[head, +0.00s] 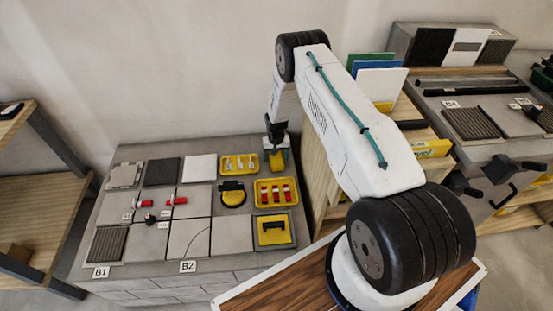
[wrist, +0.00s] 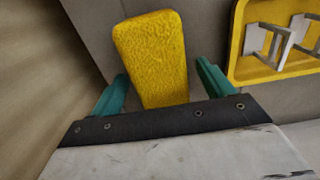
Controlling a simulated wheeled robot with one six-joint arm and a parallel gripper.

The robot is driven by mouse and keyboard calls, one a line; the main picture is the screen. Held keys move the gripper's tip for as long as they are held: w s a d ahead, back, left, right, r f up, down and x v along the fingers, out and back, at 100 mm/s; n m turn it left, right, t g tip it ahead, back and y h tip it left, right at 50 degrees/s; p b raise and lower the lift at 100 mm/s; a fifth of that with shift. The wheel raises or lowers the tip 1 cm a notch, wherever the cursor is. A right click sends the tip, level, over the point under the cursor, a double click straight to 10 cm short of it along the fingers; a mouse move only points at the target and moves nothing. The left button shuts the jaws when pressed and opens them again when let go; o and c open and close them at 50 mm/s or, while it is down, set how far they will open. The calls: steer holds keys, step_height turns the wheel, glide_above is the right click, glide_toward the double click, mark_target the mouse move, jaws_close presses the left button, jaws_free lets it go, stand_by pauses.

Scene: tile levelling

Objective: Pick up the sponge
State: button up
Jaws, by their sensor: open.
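The yellow sponge (wrist: 152,55) lies between the two teal fingers of my gripper (wrist: 160,90) in the wrist view. The fingers are apart, with a gap on each side of the sponge. Its near end is hidden behind the dark edge of my gripper. In the head view the sponge (head: 277,161) shows at the back right of the grey worktop, directly below my gripper (head: 277,148). Whether the sponge touches a finger I cannot tell.
A yellow tray (head: 239,164) with white clips stands just left of the sponge; its rim also shows in the wrist view (wrist: 238,55). A yellow tray (head: 275,193) with red pieces is in front. Several tiles cover the worktop (head: 130,268). A wooden shelf unit (head: 318,185) stands close on the right.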

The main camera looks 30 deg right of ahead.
steer(key=c, duration=1.1)
steer(key=shift+r, duration=0.1)
steer(key=shift+c, duration=0.2)
steer(key=shift+r, duration=0.55)
step_height(320, 180, up, 2)
steer(key=shift+r, duration=0.25)
steer(key=s+a, duration=0.1)
steer(key=s, duration=0.4)
steer(key=s+a, duration=0.1)
steer(key=s, duration=0.5)
steer(key=s+a+r, duration=0.1)
steer(key=s, duration=0.4)
steer(key=shift+s+a+r, duration=0.1)
steer(key=shift+s+a, duration=0.1)
steer(key=r, duration=0.1)
steer(key=s+a+r+n, duration=0.1)
steer(key=shift+r, duration=0.35)
steer(key=w+a+r+n, duration=0.1)
steer(key=a+r, duration=0.4)
steer(key=r, duration=0.6)
steer(key=w+a+r+n, duration=0.2)
steer(key=w+a+r, duration=0.2)
steer(key=r, duration=0.7)
steer(key=shift+w+a+r+n, duration=0.25)
steer(key=shift+w+a+n, duration=0.1)
steer(key=shift+a, duration=0.25)
